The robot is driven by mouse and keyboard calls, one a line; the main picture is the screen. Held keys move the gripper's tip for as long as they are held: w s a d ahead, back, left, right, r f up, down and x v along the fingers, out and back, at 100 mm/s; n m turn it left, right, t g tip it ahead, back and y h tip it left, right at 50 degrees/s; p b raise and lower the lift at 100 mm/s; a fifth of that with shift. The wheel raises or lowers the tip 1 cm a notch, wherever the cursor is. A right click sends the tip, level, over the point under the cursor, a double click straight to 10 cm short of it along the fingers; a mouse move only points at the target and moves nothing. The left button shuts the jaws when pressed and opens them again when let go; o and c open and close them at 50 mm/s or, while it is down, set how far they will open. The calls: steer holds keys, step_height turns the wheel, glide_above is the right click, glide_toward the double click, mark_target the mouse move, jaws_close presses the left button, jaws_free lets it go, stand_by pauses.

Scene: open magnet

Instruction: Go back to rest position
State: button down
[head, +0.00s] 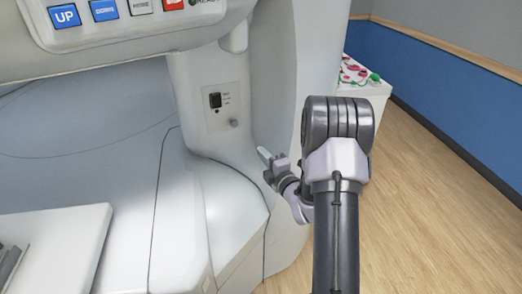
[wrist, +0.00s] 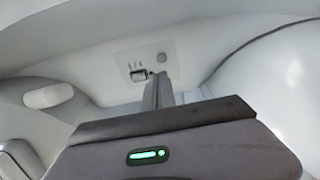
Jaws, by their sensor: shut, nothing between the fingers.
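My gripper (head: 266,157) is in the middle of the head view, with its fingers pointing up and left toward the white magnet housing (head: 205,160). In the wrist view my gripper (wrist: 158,85) is shut and empty, with its fingers together. Beyond the fingertips is a small panel (wrist: 147,62) with a dark rocker switch and a round knob. The same panel (head: 224,106) shows in the head view, up and left of my gripper. I cannot tell the exact gap between the fingertips and the panel.
A button board (head: 130,14) with blue, white and red buttons hangs at the top left. A pale flat table part (head: 55,245) is at the lower left. A white cabinet (head: 368,92) with red and green items stands behind my arm. Wood floor (head: 430,220) is clear at right, beside a blue wall.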

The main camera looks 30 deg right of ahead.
steer(key=s+a+r+m+g+h, duration=0.1)
steer(key=s+a+r+m+g, duration=0.15)
steer(key=a+r+m, duration=0.3)
steer(key=s+a+r+m+g, duration=0.2)
steer(key=a+r+m+g, duration=0.1)
steer(key=a+r+m, duration=0.3)
steer(key=s+a+m+g+y, duration=0.2)
steer(key=s+a+m+g, duration=0.1)
steer(key=s+a, duration=0.6)
steer(key=s+a+r+m+g+y, duration=0.1)
steer(key=s+a+m+g+y, duration=0.2)
steer(key=s, duration=1.3)
steer(key=a+m, duration=0.3)
steer(key=a, duration=0.3)
steer(key=shift+s+a, duration=0.25)
steer(key=shift+s, duration=0.15)
steer(key=shift+r+m+g, duration=0.1)
steer(key=shift+m+g, duration=0.15)
